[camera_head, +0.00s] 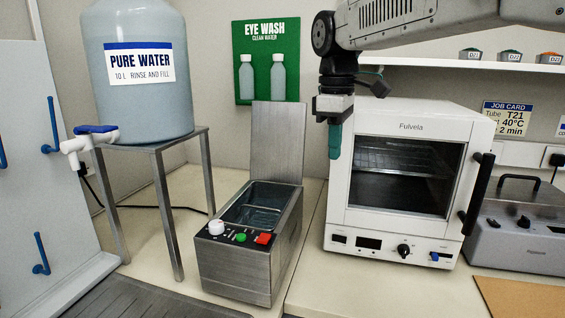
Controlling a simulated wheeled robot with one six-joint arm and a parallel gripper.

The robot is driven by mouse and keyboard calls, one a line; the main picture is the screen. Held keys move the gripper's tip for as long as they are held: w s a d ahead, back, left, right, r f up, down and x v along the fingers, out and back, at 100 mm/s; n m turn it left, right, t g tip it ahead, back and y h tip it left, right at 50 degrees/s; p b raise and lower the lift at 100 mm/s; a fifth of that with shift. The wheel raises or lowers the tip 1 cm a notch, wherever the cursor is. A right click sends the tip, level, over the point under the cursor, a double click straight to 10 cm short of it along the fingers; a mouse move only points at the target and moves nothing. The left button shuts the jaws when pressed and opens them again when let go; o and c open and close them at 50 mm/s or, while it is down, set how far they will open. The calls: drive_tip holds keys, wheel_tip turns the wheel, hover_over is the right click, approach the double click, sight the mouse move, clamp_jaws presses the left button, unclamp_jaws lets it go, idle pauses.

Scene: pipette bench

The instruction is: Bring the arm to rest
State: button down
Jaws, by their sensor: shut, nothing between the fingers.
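My gripper (335,142) hangs from my arm, pointing down, with its teal fingers together and nothing between them. It is in front of the left side of the white Fulvela oven (416,118), near the oven's upper left edge. My arm comes in from the upper right, above the oven top. I cannot tell how large the gap between my gripper and the oven is.
An open steel bath (235,273) with its lid (277,142) raised stands left of my gripper. A water tank (140,100) sits on a metal stand (168,215). A shelf (460,66) runs behind my arm. A grey lidded unit (518,235) stands right.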

drive_tip(key=s+d+f+m, duration=0.4)
drive_tip(key=s+d, duration=0.1)
drive_tip(key=s, duration=0.5)
drive_tip(key=s+d+f+m, duration=0.4)
drive_tip(key=s+d+f, duration=0.1)
drive_tip(key=s, duration=0.5)
drive_tip(key=s+d+f+m+t, duration=0.1)
drive_tip(key=s+d+f+m, duration=0.4)
drive_tip(key=s, duration=0.5)
drive_tip(key=shift+d+f, duration=0.15)
drive_tip(key=shift+d, duration=0.35)
